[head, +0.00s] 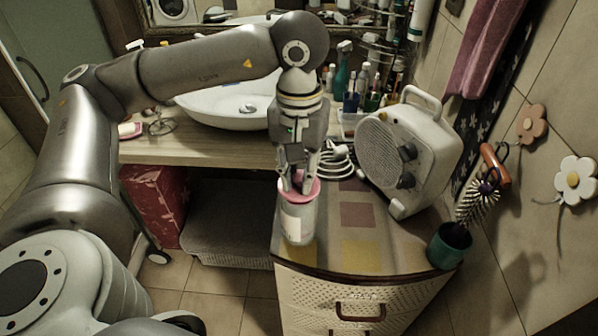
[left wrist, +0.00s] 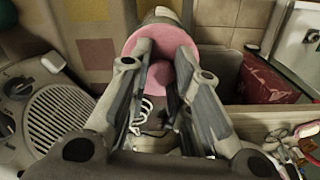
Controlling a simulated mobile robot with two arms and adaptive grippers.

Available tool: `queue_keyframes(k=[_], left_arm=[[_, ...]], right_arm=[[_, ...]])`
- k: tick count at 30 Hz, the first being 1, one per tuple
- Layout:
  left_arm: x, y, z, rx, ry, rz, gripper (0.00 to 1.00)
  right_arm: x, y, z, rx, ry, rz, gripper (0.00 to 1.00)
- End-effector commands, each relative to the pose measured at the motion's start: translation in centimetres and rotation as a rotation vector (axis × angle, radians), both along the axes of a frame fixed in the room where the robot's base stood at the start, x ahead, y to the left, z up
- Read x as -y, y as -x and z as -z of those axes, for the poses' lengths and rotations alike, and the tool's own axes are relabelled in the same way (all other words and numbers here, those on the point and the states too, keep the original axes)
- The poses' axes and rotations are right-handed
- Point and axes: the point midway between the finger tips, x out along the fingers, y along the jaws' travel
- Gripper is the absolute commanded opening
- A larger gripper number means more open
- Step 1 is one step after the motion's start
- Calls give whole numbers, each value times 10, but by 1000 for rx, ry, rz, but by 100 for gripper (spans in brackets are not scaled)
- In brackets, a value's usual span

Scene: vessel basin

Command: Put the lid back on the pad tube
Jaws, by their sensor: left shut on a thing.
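The pad tube (head: 298,222), a white cylinder with a pale label, stands upright near the front left edge of the cabinet top. Its pink lid (head: 313,190) is at the tube's mouth, between and below the fingers of my left gripper (head: 298,184). My left gripper points down from above and is shut on the lid. In the left wrist view the lid (left wrist: 188,60) shows as a pink disc around and between the fingers (left wrist: 160,68), with the tube (left wrist: 161,12) beyond it. The fingers hide part of the lid, and I cannot tell whether it is fully seated. My right gripper is out of view.
A white fan heater (head: 408,150) stands right of the tube, with a coiled white cable (head: 337,160) behind. A green brush holder (head: 449,246) is at the right edge. A basin (head: 225,105) sits behind left. Free room lies on the checked mat (head: 357,214).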

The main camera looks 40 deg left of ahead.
Motion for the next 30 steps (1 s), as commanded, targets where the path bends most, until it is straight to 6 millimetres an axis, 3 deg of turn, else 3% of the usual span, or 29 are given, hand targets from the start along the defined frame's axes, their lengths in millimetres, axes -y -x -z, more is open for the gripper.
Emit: queue_keyframes(k=[30], left_arm=[[0,0,3,0,0,0,4]], right_arm=[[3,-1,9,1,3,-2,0]])
